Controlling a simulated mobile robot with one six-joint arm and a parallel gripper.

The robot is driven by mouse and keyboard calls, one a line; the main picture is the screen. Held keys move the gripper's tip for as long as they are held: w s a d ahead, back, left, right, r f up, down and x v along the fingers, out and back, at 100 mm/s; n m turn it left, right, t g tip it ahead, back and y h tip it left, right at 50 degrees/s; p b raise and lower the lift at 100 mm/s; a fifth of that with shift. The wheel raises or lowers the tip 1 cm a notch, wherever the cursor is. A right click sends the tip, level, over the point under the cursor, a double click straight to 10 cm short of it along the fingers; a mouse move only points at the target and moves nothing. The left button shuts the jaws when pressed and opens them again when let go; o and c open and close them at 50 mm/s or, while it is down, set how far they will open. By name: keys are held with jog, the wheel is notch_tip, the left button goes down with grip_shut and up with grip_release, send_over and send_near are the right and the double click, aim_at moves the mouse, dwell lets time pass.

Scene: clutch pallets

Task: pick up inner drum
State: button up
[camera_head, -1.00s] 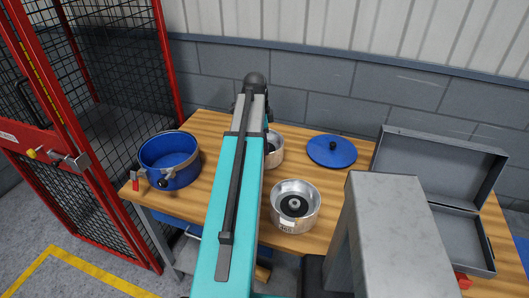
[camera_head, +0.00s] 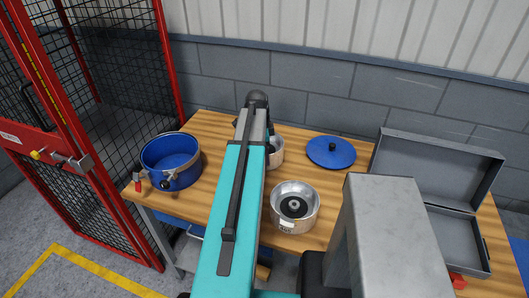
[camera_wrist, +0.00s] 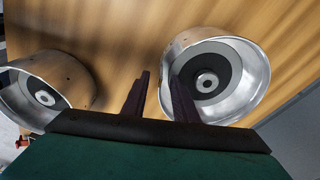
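Two silver metal drums with dark hubs stand on the wooden bench. The nearer drum (camera_head: 294,207) is fully in view and open at the top. The farther drum (camera_head: 277,152) is partly hidden behind my arm. The wrist view shows one drum at the right (camera_wrist: 257,75) and another at the left (camera_wrist: 75,75). I cannot tell which is the inner drum. My gripper (camera_wrist: 160,76) is open, its fingers on either side of the right drum's near wall, one outside and one over its opening. Contact with the rim cannot be told. In the head view my gripper is hidden by my arm.
A blue pot (camera_head: 165,150) with a clamp band stands at the bench's left end. A blue lid (camera_head: 320,158) lies at the back. An open grey case (camera_head: 435,170) is at the right. A red mesh cage (camera_head: 75,130) borders the left; a block wall stands behind.

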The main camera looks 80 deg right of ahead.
jog(key=shift+f, duration=0.1)
dwell(0.5)
grip_shut()
dwell(1.2)
jog(key=shift+d, duration=0.1)
